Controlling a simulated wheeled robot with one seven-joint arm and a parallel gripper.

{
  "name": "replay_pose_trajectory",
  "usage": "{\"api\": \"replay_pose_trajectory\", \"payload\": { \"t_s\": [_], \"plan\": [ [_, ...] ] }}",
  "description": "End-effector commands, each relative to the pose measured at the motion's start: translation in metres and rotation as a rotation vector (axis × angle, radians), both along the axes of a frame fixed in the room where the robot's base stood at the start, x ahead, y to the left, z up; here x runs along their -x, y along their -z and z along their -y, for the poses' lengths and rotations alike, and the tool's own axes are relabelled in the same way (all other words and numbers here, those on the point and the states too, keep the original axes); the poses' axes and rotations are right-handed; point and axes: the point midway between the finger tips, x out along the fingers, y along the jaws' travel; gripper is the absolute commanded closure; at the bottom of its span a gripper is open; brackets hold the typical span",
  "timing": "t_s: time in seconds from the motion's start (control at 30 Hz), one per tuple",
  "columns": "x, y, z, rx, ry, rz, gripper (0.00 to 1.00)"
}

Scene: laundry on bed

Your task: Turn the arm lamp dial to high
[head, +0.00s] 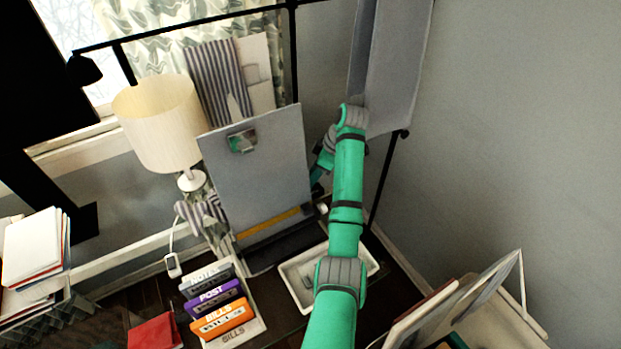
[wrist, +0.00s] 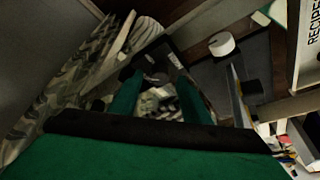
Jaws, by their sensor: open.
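A black lamp head (head: 84,69) hangs at the end of a long thin black arm (head: 190,29) at the upper left of the head view. I cannot make out its dial for certain. In the wrist view, a white round knob-like piece (wrist: 221,44) and a dark cylindrical piece (wrist: 250,88) lie to the right of my fingers; I cannot tell whether either is the dial. My gripper (wrist: 157,80) is open, with two green fingers apart and cluttered dark shapes beyond them.
A grey clipboard (head: 258,165) stands beside my arm, with a cream-shaded lamp (head: 163,120) to its left. A white tray (head: 298,288) and labelled file holders (head: 222,315) are below. A grey panel (head: 392,65) hangs behind. Plain wall fills the right.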

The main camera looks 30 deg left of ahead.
Motion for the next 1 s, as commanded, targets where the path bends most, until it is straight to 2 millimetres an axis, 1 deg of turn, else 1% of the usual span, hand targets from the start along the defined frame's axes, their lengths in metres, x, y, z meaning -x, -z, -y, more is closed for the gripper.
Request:
{"api": "replay_pose_trajectory", "payload": {
  "t_s": [0.1, 0.2, 0.5, 0.53, 0.57, 0.6, 0.67, 0.7, 0.87, 1.0],
  "plan": [
    [0.001, 0.01, -0.004, 0.0, -0.001, 0.0, 0.57],
    [0.002, 0.015, -0.006, 0.0, -0.001, 0.001, 0.57],
    [0.001, 0.017, -0.006, 0.0, 0.001, 0.002, 0.57],
    [0.001, 0.017, -0.006, 0.0, 0.001, 0.002, 0.62],
    [0.002, 0.017, -0.006, 0.0, 0.001, 0.002, 0.69],
    [0.002, 0.017, -0.006, 0.0, 0.001, 0.002, 0.79],
    [0.001, 0.017, -0.006, 0.0, 0.001, 0.002, 0.93],
    [0.001, 0.017, -0.006, 0.0, 0.001, 0.002, 0.98],
    [0.002, 0.017, -0.006, 0.0, 0.016, 0.003, 0.98],
    [0.003, 0.017, -0.005, 0.001, 0.106, 0.004, 0.98]
  ]
}}
